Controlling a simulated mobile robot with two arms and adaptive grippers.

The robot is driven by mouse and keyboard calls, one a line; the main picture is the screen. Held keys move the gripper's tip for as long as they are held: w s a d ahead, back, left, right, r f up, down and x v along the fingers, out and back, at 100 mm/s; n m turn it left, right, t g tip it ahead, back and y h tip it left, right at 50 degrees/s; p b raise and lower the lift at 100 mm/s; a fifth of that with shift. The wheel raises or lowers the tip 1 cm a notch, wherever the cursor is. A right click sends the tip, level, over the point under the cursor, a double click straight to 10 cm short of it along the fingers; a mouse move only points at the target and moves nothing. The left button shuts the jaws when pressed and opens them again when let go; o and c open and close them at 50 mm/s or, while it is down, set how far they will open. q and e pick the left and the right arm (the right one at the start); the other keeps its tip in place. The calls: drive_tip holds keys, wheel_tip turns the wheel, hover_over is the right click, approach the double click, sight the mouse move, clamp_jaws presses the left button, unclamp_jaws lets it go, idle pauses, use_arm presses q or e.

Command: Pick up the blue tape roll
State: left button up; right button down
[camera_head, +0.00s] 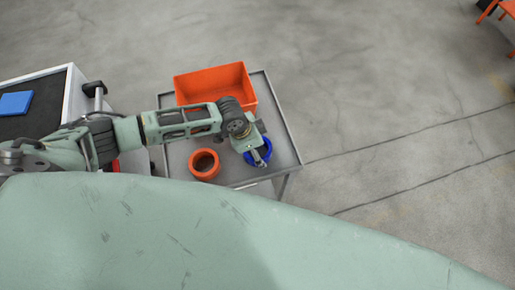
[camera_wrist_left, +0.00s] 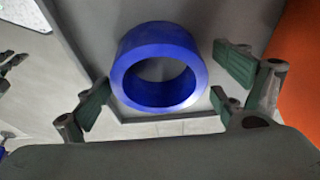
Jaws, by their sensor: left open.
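The blue tape roll (camera_head: 266,147) sits near the right front part of a grey table (camera_head: 283,150). My left gripper (camera_head: 259,157) is over it in the head view and hides part of the roll. In the left wrist view the roll (camera_wrist_left: 155,38) lies ahead of the spread fingers of my left gripper (camera_wrist_left: 160,92), with one finger at its left and two at its right. The fingers are open and hold nothing. Whether any finger touches the roll is unclear. My right gripper is not in view.
An orange roll (camera_head: 204,175) stands left of the blue one. An orange bin (camera_head: 216,82) sits at the table's back; an orange surface (camera_wrist_left: 297,70) shows right of the fingers in the wrist view. A cart (camera_head: 62,92) with a blue item (camera_head: 15,103) stands at left.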

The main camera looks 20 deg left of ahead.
use_arm(q)
drive_tip(key=shift+f, duration=0.15)
drive_tip(key=c, duration=1.3)
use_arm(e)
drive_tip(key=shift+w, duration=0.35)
